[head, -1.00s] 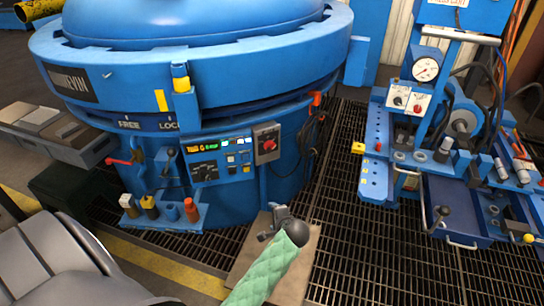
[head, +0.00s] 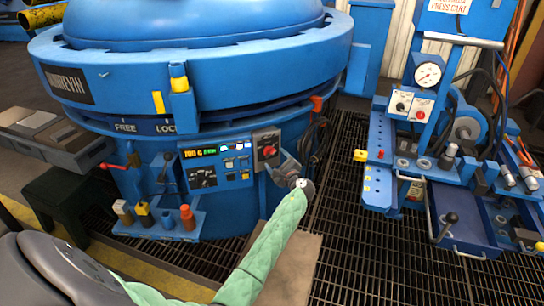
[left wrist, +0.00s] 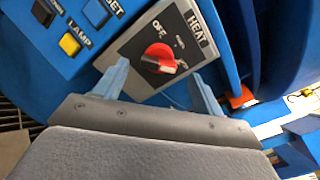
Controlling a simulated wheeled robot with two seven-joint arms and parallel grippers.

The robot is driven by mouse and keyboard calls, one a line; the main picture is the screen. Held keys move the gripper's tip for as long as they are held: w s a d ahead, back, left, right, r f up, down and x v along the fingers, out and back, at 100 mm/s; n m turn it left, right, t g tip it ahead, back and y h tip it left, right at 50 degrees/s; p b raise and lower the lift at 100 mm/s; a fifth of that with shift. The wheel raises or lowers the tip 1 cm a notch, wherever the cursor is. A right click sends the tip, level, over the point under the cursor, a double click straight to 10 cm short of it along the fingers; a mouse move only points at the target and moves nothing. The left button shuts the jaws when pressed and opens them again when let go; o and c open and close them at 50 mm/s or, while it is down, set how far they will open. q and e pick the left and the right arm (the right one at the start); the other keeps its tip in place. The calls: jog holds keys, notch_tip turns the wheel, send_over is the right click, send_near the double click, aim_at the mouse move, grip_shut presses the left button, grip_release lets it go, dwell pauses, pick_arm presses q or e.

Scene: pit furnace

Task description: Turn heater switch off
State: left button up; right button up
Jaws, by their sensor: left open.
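The heater switch is a red rotary knob (left wrist: 159,58) on a grey box (left wrist: 140,48) labelled HEAT, with an OFF mark, in the left wrist view. Its white pointer is turned away from the OFF mark, toward the lower right of that view. In the head view the knob (head: 269,151) sits on the furnace front, right of the display panel. My left gripper (left wrist: 160,78) is open, its two blue-grey fingers pointing at the box with the knob between and just beyond them. I see no contact with the knob. In the head view my left gripper (head: 285,168) is beside the box, partly hidden by its wrist. My right gripper is not in view.
The blue control panel (head: 217,163) with display and buttons is left of the box. An orange-red part (left wrist: 240,97) lies near the right finger. The press cart (head: 450,200) stands right, across open grating.

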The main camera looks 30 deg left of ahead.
aim_at(271, 155)
pick_arm(q)
jog(key=shift+x, duration=2.15)
jog(key=shift+f, duration=0.1)
jog(key=c, duration=1)
